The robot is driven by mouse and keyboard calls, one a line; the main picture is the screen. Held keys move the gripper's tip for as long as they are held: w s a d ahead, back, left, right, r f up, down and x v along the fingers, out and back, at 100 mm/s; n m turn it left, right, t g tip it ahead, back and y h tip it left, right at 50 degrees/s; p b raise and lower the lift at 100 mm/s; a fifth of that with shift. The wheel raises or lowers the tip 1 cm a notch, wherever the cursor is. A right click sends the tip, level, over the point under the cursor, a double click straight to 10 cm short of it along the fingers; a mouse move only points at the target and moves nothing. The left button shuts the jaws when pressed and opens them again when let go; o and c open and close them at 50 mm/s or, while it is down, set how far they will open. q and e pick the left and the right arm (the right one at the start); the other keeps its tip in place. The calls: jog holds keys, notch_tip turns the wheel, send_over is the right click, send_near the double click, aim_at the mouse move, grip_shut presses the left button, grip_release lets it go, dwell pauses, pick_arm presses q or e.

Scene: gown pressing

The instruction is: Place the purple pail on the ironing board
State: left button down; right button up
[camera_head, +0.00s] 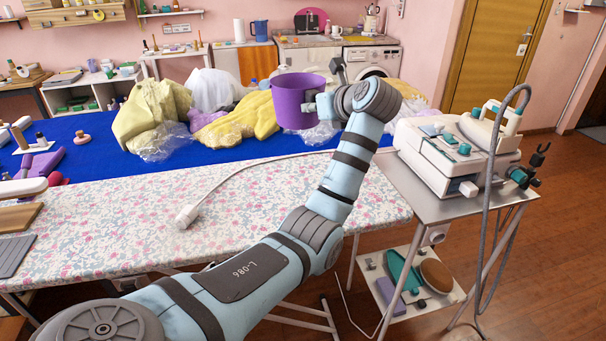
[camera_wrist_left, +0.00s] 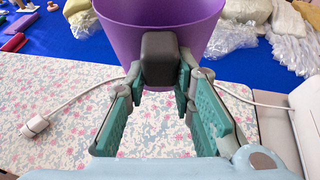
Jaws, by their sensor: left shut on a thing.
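The purple pail (camera_head: 297,102) is upright, in the upper middle of the head view. It also shows at the top of the left wrist view (camera_wrist_left: 135,22). My left gripper (camera_head: 318,106) is shut on the near right side of the pail; its teal fingers (camera_wrist_left: 160,72) reach to the pail's wall in the wrist view. The ironing board (camera_head: 130,218) has a pale floral cover and lies on the near side of the pail. The pail appears over the area beyond the board's far edge; its exact height is unclear. My right gripper is not in view.
A white cord with a plug (camera_head: 187,215) lies across the board. Garments, such as a yellow one (camera_head: 238,120), are heaped on the blue table (camera_head: 80,160). A white machine (camera_head: 455,155) stands on a metal cart at right. The board's middle is mostly clear.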

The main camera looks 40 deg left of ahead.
pick_arm(q)
jog(key=r+p, duration=0.1)
jog(key=p, duration=0.3)
jog(key=r+m+t+h+p, duration=0.1)
jog(key=p, duration=0.3)
jog(key=shift+s+r+m+t, duration=0.3)
jog(key=shift+r, duration=0.05)
jog(key=shift+m+t+h, duration=0.5)
jog(key=shift+m+t, duration=0.2)
jog(key=shift+t, duration=0.1)
jog(key=f+p, duration=0.1)
jog(key=f, duration=0.6)
jog(key=s+d+f, duration=0.1)
jog(key=f, duration=0.6)
jog(key=s+f+p, duration=0.1)
jog(key=f, duration=0.6)
jog(key=shift+s+d+p, duration=0.25)
jog(key=shift+p, duration=0.1)
jog(key=shift+w+f, duration=0.1)
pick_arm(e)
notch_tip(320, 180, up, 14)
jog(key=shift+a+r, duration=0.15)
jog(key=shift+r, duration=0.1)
pick_arm(q)
jog(key=shift+f, duration=0.1)
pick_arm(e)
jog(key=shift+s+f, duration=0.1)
